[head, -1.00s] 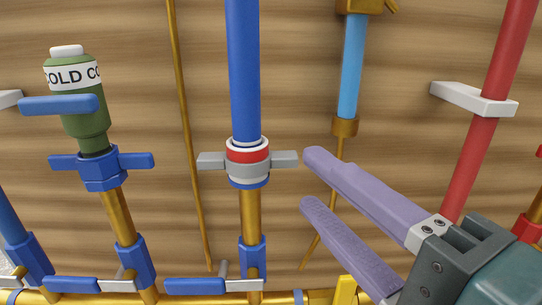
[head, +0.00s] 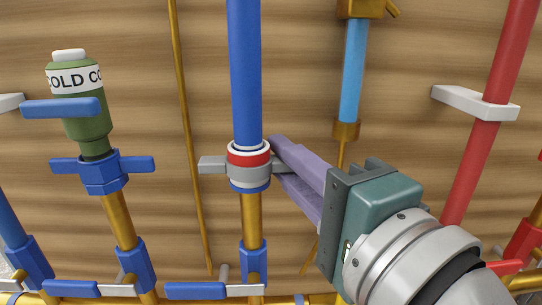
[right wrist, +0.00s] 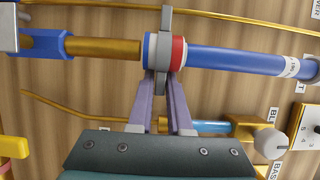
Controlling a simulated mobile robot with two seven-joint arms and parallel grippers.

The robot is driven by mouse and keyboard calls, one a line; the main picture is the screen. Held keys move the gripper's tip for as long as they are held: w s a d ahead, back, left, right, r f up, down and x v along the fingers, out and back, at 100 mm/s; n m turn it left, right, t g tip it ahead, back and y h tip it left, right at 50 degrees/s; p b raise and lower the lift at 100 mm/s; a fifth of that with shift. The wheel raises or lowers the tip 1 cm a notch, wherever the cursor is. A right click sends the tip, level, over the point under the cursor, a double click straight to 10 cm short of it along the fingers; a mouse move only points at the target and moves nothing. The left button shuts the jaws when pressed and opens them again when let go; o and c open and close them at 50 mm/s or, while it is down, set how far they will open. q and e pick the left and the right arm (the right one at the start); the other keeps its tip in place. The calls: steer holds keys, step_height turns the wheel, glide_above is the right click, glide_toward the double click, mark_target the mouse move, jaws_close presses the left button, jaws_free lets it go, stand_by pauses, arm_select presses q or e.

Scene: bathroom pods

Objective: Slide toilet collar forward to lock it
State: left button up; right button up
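The toilet collar (head: 250,178) is a grey ring with a red band and two grey side wings, around the pipe joint below a thick blue pipe (head: 245,75). A gold pipe (head: 251,218) runs down from it. The collar also shows in the right wrist view (right wrist: 166,25), where one wing points toward my right gripper. My right gripper (head: 278,163) has its lilac fingers at the collar's right wing. In the right wrist view the fingers (right wrist: 164,80) are apart, one on each side of that wing; firm contact cannot be made out. My left gripper is out of view.
A green bottle (head: 85,125) marked COLD stands left on a blue winged fitting (head: 102,171). A light-blue pipe (head: 352,70) and a red pipe (head: 490,120) are on the right. A thin gold rod (head: 188,130) lies left of the collar.

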jaws_close()
steer(key=shift+r, duration=0.1)
stand_by(0.9)
steer(key=r+p, duration=0.2)
steer(key=shift+p, duration=0.4)
steer(key=shift+f, duration=0.15)
steer(key=shift+o, duration=0.6)
jaws_free()
steer(key=o, duration=0.4)
steer(key=shift+f, duration=0.1)
